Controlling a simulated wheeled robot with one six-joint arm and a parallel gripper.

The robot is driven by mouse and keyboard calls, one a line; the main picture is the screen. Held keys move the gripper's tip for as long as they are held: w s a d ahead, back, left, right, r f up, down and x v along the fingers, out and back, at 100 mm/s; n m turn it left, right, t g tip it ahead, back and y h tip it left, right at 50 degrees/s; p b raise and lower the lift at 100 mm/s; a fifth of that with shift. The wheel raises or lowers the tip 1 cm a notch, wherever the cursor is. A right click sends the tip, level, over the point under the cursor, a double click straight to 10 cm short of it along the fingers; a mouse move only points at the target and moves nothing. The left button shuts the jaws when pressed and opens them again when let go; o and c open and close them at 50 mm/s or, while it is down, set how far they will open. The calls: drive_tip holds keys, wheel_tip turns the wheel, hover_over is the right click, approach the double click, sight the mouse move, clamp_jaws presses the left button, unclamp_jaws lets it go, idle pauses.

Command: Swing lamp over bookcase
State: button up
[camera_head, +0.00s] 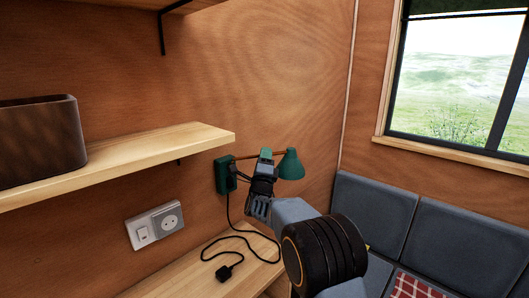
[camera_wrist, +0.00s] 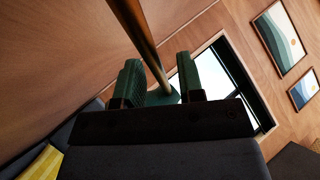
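The lamp is fixed to the wall by a green mount (camera_head: 222,175), with a thin brown arm and a green shade (camera_head: 291,165) at its right end. My gripper (camera_head: 264,160) is up at the lamp's arm, between mount and shade. In the wrist view my gripper's green-padded fingers (camera_wrist: 160,80) stand apart, and the lamp arm (camera_wrist: 140,35) runs through the gap between them. I cannot tell whether either pad touches it. The shade is mostly hidden behind my gripper there. A low wooden top (camera_head: 205,270), perhaps the bookcase, lies below the lamp.
A wooden shelf (camera_head: 130,158) with a dark box (camera_head: 40,140) juts from the wall at left. A wall socket (camera_head: 155,225) sits beneath it. A black cord hangs to a plug (camera_head: 224,272) on the low top. A blue cushioned seat (camera_head: 375,207) and a window (camera_head: 460,85) are at right.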

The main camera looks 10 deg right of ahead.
drive_tip(key=shift+w+d+r, duration=0.1)
drive_tip(key=shift+w+r, duration=0.1)
drive_tip(key=shift+w, duration=0.15)
clamp_jaws()
idle(0.4)
